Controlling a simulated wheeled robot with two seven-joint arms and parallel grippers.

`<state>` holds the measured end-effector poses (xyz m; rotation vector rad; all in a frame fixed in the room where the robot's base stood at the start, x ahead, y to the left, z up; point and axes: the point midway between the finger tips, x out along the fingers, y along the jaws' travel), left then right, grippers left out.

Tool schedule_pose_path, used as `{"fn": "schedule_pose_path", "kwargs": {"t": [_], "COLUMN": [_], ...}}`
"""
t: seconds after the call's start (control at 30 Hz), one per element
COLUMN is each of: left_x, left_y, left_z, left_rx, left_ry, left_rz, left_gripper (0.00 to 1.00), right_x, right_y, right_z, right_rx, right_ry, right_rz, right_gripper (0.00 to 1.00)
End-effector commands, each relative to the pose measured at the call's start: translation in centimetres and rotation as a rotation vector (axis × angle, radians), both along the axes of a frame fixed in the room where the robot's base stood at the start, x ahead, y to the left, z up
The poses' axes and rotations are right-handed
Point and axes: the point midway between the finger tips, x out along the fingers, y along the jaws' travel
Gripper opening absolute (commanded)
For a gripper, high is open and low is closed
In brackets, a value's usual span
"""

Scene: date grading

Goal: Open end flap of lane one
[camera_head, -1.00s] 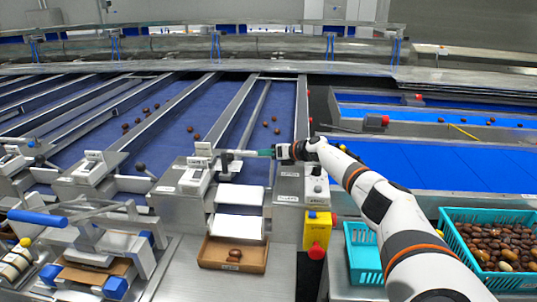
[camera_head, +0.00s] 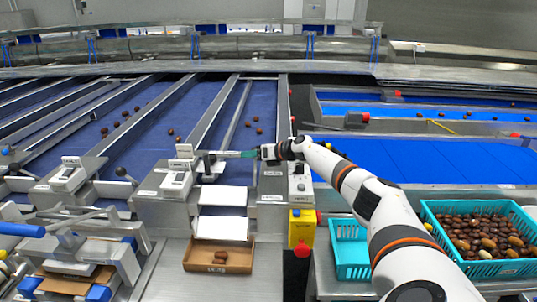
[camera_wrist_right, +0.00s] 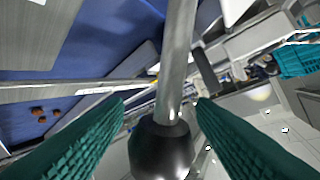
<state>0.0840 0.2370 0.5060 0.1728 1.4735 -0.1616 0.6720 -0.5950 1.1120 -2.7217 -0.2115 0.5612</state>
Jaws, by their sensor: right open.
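Lane one appears to be the rightmost long blue lane (camera_head: 262,110), with a few dates on it. At its near end is a lever with a black ball knob (camera_head: 209,159) on a metal rod. In the right wrist view the knob (camera_wrist_right: 162,150) and rod (camera_wrist_right: 176,60) stand between the two green fingers. My right gripper (camera_head: 232,155) is open around the lever, and I see no clear grip on it. Two white panels (camera_head: 223,196) lie below the lane end; I cannot tell which part is the flap. My left gripper is not in view.
A wooden tray (camera_head: 190,262) with a few dates sits below the panels. A yellow box with a red button (camera_head: 301,228) stands right of it. A teal crate of dates (camera_head: 430,212) and an emptier teal crate (camera_head: 349,262) are at the right.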

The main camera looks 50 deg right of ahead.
Motion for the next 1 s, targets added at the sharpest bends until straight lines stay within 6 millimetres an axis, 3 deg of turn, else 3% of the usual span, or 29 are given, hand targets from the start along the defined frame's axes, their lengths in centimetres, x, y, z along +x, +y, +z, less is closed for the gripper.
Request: {"fn": "schedule_pose_path", "kwargs": {"t": [0.3, 0.5, 1.0], "left_x": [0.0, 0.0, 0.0], "left_y": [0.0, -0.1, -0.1], "left_z": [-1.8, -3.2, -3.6], "left_rx": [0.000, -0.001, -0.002], "left_ry": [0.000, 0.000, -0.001], "left_rz": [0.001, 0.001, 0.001], "left_gripper": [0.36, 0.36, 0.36], "right_x": [-5.8, -8.6, -9.6], "right_y": [-1.4, -2.0, -2.1], "right_z": [1.5, 2.6, 3.6], "right_rx": [-0.006, -0.003, 0.000], "right_ry": [0.008, 0.008, 0.005], "right_rz": [0.001, 0.001, 0.004], "right_gripper": [0.51, 0.51, 0.51]}}
